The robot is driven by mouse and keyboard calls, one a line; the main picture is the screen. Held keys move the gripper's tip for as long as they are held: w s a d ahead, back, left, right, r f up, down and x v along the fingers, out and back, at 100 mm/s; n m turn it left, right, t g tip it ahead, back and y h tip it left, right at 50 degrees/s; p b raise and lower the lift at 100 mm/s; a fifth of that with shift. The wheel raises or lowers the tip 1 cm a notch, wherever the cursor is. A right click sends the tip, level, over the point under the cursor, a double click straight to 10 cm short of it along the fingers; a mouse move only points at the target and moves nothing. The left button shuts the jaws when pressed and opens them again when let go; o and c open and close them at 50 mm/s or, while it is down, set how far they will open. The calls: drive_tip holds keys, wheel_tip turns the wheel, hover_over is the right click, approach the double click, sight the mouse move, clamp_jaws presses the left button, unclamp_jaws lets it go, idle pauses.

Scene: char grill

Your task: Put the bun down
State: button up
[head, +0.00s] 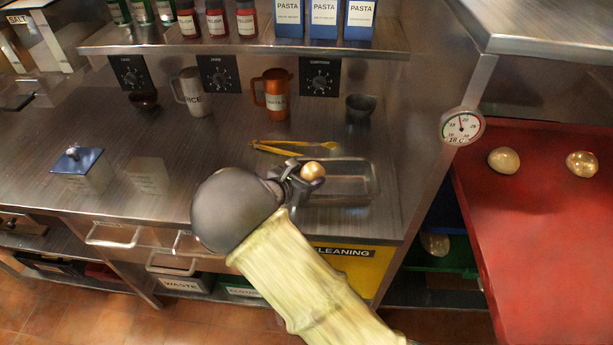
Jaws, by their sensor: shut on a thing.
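A small golden-brown bun (312,170) is held at the end of my gripper (303,179). My gripper is shut on it, over the left part of a shallow metal tray (373,182) on the steel counter. The bun's underside is hidden, so I cannot tell whether it touches the tray. My arm covers the counter's front edge below the tray.
Yellow tongs (275,148) lie behind the tray. An orange jug (272,95), a grey jug (190,92) and a dark cup (360,106) stand farther back. A blue-lidded box (83,170) is at left. Round buns (503,160) lie on the red surface (540,240) at right.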

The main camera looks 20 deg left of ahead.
drive_tip(key=o, duration=1)
drive_tip(key=shift+s+d+f, duration=0.1)
drive_tip(key=shift+f, duration=0.2)
drive_tip(key=shift+c, duration=0.2)
drive_tip(key=shift+r, duration=0.1)
drive_tip(key=shift+r+p, duration=0.6)
drive_tip(key=shift+r, duration=0.05)
drive_tip(key=b+v, duration=0.2)
drive_tip(key=v, duration=0.9)
drive_tip(key=shift+s+a+r, duration=0.15)
drive_tip(key=shift+s+a, duration=0.1)
drive_tip(key=shift+s, duration=0.05)
